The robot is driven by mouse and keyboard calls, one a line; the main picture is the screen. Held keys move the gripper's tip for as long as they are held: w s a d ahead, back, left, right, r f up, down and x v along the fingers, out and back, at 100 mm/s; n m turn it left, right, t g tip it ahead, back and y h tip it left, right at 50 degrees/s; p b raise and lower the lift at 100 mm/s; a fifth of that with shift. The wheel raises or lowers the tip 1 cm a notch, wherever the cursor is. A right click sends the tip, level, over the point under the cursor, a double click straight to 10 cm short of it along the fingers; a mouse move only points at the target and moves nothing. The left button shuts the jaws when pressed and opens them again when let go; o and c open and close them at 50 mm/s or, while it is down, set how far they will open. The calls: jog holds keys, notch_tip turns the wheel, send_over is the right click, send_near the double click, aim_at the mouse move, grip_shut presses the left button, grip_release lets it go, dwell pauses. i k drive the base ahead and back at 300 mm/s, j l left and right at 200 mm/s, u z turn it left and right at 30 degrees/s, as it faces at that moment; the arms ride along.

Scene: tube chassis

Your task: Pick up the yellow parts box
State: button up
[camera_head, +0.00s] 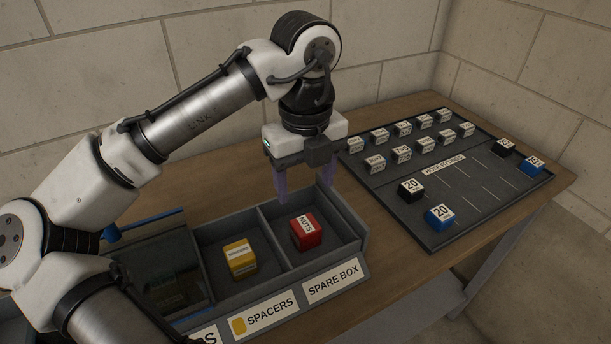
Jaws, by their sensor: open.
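The yellow parts box (241,260) sits in the compartment labelled SPACERS, with a white label on its top. My gripper (306,182) points down above the back edge of the tray (362,238), to the right of the yellow box and higher than it. Its purple fingers are apart and nothing shows between them. A red box labelled NUTS (306,232) sits in the neighbouring SPARE BOX compartment, nearer below my gripper than the yellow box is. The yellow box is in plain view, its far sides hidden.
Tray walls and a divider (271,240) surround the yellow box. A dark compartment with a blue handle (140,226) lies left. A black board labelled HOSE FITTINGS (430,236) holds several white, black and blue boxes. Bare wooden table (385,268) lies between tray and board.

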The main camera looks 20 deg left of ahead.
aim_at(241, 258)
jog(key=u, duration=0.8)
